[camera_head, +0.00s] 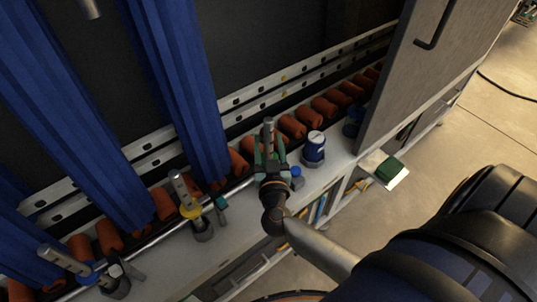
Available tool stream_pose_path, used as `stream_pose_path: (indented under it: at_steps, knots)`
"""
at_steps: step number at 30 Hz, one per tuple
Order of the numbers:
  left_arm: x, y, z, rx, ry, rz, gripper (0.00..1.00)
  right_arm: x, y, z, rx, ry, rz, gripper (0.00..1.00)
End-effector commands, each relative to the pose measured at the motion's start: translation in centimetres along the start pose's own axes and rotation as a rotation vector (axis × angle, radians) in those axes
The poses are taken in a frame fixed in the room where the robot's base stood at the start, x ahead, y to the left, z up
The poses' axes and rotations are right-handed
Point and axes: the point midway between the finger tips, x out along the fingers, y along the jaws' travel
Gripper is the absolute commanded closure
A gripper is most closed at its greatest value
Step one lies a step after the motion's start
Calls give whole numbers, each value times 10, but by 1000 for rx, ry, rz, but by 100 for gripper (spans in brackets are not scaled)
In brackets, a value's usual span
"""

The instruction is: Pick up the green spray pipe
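The green spray pipe (268,132) shows as an upright grey metal tube with green parts around its lower half, at the white front ledge of the washer. My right gripper (270,158) is over its lower part, with finger-like parts on both sides of the tube. The gripper and wrist hide the pipe's base. I cannot tell whether the fingers touch or press on it. A pipe with a yellow ring (190,210) and one with a blue ring (86,274) stand further left on the ledge. My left gripper is not in view.
Blue curtain strips (186,90) hang just left of the pipe. Orange rollers (292,126) run behind it. A blue and white can (314,146) stands close on its right. A grey panel (410,75) is further right. The floor (490,125) at right is mostly clear.

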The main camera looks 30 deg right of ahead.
Motion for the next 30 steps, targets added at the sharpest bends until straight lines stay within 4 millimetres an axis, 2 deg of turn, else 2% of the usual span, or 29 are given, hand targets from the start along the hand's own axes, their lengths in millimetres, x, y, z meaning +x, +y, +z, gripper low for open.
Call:
stream_pose_path:
  at_steps: [2,15,30]
  knots:
    - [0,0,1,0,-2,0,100,0,0,0,0,0,0,52]
    - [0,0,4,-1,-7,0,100,0,0,0,0,0,0,100]
    - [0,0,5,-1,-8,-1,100,0,0,0,0,0,0,100]
